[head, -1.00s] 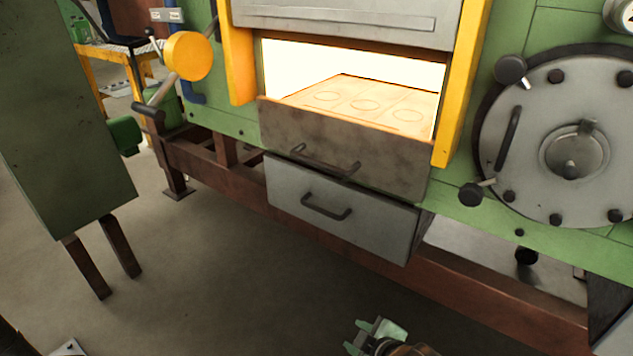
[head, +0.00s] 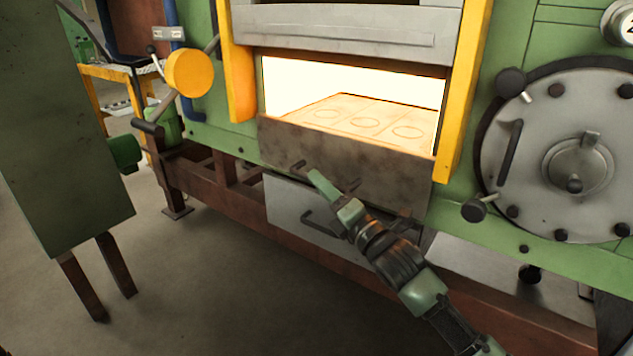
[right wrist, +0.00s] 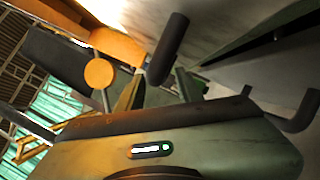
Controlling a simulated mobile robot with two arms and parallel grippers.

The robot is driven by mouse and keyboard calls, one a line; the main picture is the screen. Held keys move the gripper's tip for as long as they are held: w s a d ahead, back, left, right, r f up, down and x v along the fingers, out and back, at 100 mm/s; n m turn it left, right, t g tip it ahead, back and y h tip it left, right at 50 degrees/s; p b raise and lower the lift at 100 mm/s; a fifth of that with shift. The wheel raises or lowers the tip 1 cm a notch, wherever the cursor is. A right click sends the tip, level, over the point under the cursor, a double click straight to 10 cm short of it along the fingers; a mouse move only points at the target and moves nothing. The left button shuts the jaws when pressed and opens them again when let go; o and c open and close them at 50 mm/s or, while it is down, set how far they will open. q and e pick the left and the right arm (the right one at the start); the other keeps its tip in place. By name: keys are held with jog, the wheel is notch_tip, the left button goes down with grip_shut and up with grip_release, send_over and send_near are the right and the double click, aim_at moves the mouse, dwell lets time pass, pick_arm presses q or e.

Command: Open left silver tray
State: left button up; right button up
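The silver tray (head: 284,203) is the lower, light grey drawer under the furnace mouth, and looks shut. Its dark bar handle (head: 318,226) is partly hidden behind my right gripper. A browner upper drawer front (head: 390,175) sits directly above it, with its own dark handle (head: 298,166). My right gripper (head: 320,183) is in front of the upper drawer's handle, covering its middle. In the right wrist view its two green fingers (right wrist: 157,88) stand apart, with a dark handle bar (right wrist: 170,45) close by between them; contact is unclear. My left gripper is out of view.
The glowing furnace opening (head: 300,85) is above the drawers, flanked by yellow guards (head: 455,100). A round grey hatch (head: 530,165) is at right. A green cabinet (head: 65,130) stands at left. The floor (head: 210,290) before the drawers is clear.

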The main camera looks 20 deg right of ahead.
jog(key=shift+x, duration=1.25)
grip_shut()
dwell(0.5)
